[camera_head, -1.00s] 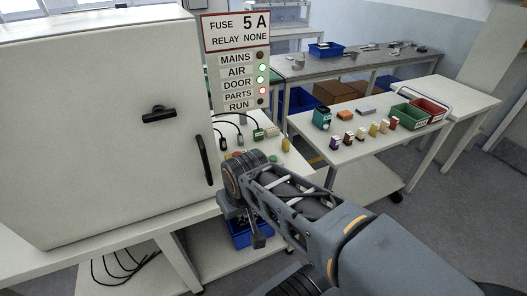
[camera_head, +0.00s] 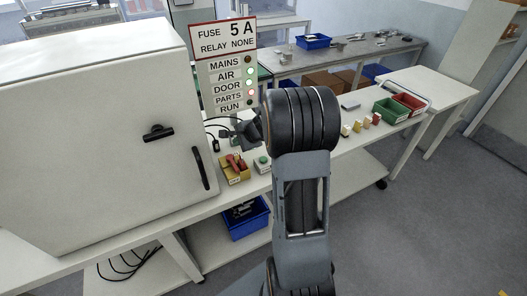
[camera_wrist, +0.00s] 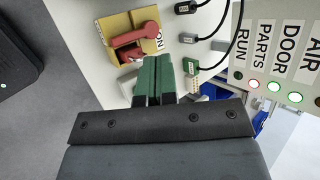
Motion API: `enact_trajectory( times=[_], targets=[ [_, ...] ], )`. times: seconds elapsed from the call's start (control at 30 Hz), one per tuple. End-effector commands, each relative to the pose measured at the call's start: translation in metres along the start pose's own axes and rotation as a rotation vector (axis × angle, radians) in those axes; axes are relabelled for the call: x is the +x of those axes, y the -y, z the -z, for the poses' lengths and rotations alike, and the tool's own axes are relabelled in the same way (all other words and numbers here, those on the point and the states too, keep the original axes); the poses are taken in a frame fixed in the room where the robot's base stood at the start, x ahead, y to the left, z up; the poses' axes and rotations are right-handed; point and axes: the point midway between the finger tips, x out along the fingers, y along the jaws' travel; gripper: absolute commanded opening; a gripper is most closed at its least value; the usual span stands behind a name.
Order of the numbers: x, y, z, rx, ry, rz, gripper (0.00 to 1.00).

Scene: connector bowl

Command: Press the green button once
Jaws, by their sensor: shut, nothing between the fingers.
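The green button (camera_head: 263,160) sits on a small pale box on the bench, right of a yellow box (camera_head: 235,168) with a red lever. My gripper (camera_head: 242,132) is above and behind them in the head view, partly hidden by my arm. In the wrist view my gripper (camera_wrist: 155,74) is shut, its two green-faced fingers side by side with nothing between them. They point toward the bench beside the yellow box with its red handle (camera_wrist: 136,35). I cannot make out the button in the wrist view; the fingers may cover it.
A large white cabinet (camera_head: 100,150) stands on the left. A sign panel (camera_head: 226,75) rises behind the bench, with AIR and DOOR lit green and PARTS lit red. Cabled connectors (camera_wrist: 188,39) lie near my fingers.

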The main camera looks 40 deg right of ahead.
Motion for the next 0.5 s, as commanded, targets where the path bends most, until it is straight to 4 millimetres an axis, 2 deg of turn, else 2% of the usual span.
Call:
enact_trajectory(
  times=[0.03, 0.1, 0.2, 0.33, 0.5],
  targets=[
    [0.002, 0.006, 0.024, 0.112, -0.025, 0.024, 0.00],
    [0.007, 0.008, 0.053, 0.249, -0.058, 0.063, 0.00],
    [0.013, 0.006, 0.087, 0.397, -0.096, 0.106, 0.00],
    [0.017, 0.002, 0.114, 0.522, -0.129, 0.142, 0.00],
    [0.019, -0.001, 0.129, 0.585, -0.146, 0.162, 0.00]
  ],
)
